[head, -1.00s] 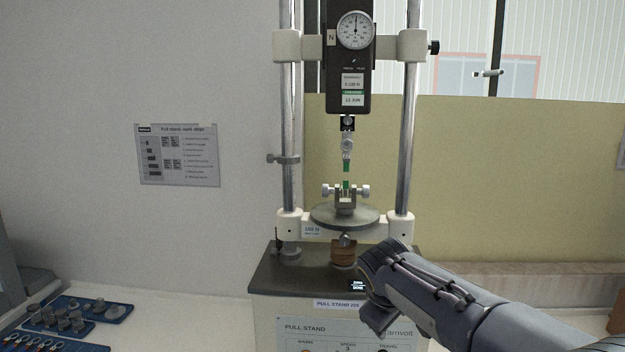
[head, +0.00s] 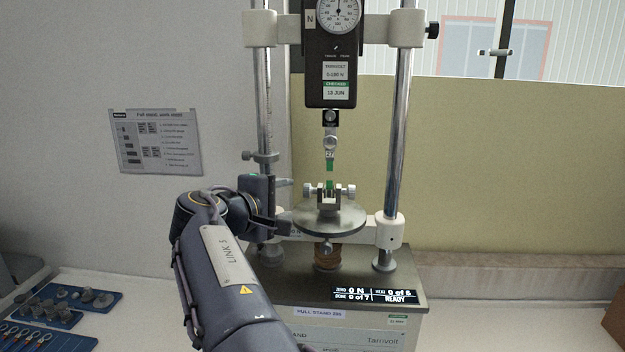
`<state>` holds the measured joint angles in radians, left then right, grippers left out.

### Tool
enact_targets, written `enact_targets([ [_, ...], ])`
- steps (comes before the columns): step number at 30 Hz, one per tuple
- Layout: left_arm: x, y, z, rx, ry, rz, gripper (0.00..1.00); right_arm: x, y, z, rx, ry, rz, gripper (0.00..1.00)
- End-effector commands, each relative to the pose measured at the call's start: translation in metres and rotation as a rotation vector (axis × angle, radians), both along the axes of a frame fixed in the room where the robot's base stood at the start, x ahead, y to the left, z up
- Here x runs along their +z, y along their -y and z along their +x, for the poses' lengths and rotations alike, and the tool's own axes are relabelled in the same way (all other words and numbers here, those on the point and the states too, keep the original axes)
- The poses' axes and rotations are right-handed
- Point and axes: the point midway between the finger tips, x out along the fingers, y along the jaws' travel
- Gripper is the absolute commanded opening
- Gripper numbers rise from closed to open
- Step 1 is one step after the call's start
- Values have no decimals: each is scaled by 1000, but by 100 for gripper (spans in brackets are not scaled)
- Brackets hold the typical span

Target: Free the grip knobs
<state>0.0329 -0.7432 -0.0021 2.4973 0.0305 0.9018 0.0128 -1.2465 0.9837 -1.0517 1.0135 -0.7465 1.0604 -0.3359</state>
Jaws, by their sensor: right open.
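The lower grip (head: 328,199) is a small metal vise on the round metal plate (head: 330,222) of the pull stand. It has a silver knob on each side, a left knob (head: 309,190) and a right knob (head: 349,190). A green strip (head: 329,165) runs from the small upper clamp (head: 330,146) down to the lower grip. I cannot tell whether the grip is tight on it. My right gripper (head: 287,204) is open and empty, left of the left knob, its fingers pointing right. It hides part of the left column. My left gripper is not in view.
The force gauge (head: 331,60) hangs above between two steel columns, the right one (head: 400,130) clear. A small display (head: 374,296) on the base reads "0 N" and "READY". Blue trays (head: 88,298) with metal parts lie at lower left.

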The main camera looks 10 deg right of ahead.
Motion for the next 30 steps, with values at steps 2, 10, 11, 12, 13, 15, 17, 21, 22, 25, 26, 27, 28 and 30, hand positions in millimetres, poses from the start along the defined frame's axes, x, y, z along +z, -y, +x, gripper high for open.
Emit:
enact_targets([
  [2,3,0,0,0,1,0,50,5,-4,1,4,10,-14,50],
  [10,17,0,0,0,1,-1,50,-2,17,30,1,7,-16,50],
  [11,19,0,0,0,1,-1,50,-3,20,34,2,8,-15,50],
  [12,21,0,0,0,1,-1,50,-5,23,39,1,8,-15,50],
  [13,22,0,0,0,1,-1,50,-7,26,43,1,8,-15,50],
  [15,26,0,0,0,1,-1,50,-8,31,50,2,9,-15,50],
  [17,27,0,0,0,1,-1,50,-10,34,55,2,9,-15,50],
  [21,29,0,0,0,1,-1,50,-13,38,61,4,9,-14,50],
  [22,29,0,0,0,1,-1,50,-14,38,61,4,9,-14,50],
  [25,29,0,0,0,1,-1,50,-15,38,62,5,9,-12,50],
  [26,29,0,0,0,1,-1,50,-15,38,62,5,9,-12,50],
  [27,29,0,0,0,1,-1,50,-15,38,62,5,9,-12,50],
  [28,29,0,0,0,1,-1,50,-15,38,62,5,9,-12,50],
  [30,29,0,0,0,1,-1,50,-14,38,62,5,9,-12,44],
])
